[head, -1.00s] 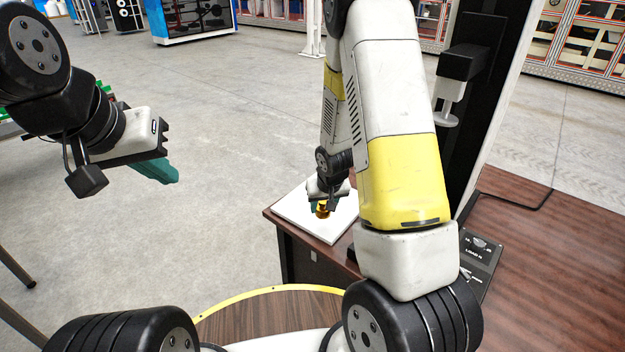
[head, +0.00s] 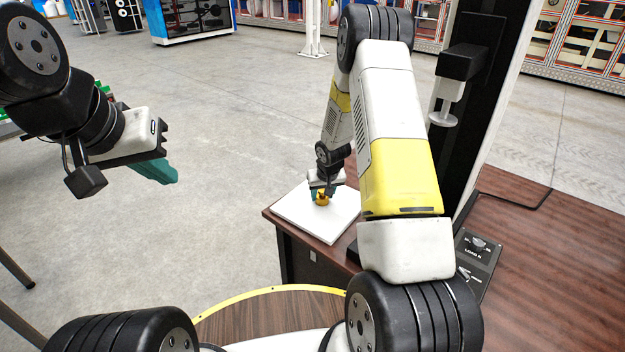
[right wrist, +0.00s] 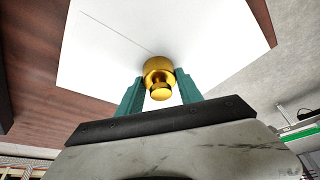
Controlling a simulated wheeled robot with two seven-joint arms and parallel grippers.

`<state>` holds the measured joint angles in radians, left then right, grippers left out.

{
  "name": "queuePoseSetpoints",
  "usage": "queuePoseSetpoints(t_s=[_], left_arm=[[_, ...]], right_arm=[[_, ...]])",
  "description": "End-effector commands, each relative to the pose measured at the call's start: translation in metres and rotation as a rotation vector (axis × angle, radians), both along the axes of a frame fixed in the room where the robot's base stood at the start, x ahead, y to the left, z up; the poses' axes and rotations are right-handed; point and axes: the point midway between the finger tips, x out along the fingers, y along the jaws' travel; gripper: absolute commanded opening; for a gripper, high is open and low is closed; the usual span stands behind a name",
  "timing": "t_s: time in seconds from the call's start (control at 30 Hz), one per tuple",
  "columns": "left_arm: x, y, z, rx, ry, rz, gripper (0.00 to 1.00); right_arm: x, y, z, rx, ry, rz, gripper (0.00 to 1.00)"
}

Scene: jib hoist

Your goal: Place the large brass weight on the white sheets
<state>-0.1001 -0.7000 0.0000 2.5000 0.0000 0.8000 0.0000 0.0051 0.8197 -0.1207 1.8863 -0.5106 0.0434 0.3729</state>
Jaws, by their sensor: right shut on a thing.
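The brass weight (head: 322,199) is a short golden cylinder with a knob, over the white sheets (head: 296,219). In the right wrist view the weight (right wrist: 158,73) sits between the teal fingers of my right gripper (right wrist: 160,94), with the white sheets (right wrist: 105,50) behind it. My right gripper (head: 323,193) is shut on the weight. I cannot tell whether its underside touches the sheets. My left gripper (head: 157,171) hangs empty over the floor at the left, seen side-on, so its finger gap is hidden.
The sheets lie on the corner of a brown wooden table (head: 540,240). A black post with a bracket (head: 460,62) stands to the right of my right arm. A control panel (head: 477,258) lies near it. Open grey floor is at the left.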

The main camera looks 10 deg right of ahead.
Motion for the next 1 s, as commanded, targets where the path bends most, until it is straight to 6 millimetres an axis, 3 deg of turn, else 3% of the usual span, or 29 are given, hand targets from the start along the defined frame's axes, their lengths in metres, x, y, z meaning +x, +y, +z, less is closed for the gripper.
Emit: queuePoseSetpoints(t_s=[0.27,0.3,0.4,0.77,1.0], left_arm=[[0.000,0.000,0.000,0.000,0.000,0.000,0.00],[0.000,0.000,0.000,0.000,0.000,0.000,0.00],[0.000,0.000,0.000,0.000,0.000,0.000,0.00],[0.000,0.000,0.000,0.000,0.000,0.000,0.00],[0.000,0.000,0.000,0.000,0.000,0.000,0.00]], right_arm=[[0.001,0.001,0.000,0.001,-0.004,0.001,0.00],[0.001,0.001,-0.001,0.001,-0.002,0.001,0.45],[0.001,0.001,-0.001,0.001,-0.002,0.001,0.64],[0.001,0.000,0.002,0.001,-0.003,0.000,0.65],[-0.012,0.000,0.036,0.002,-0.006,-0.001,0.65]])
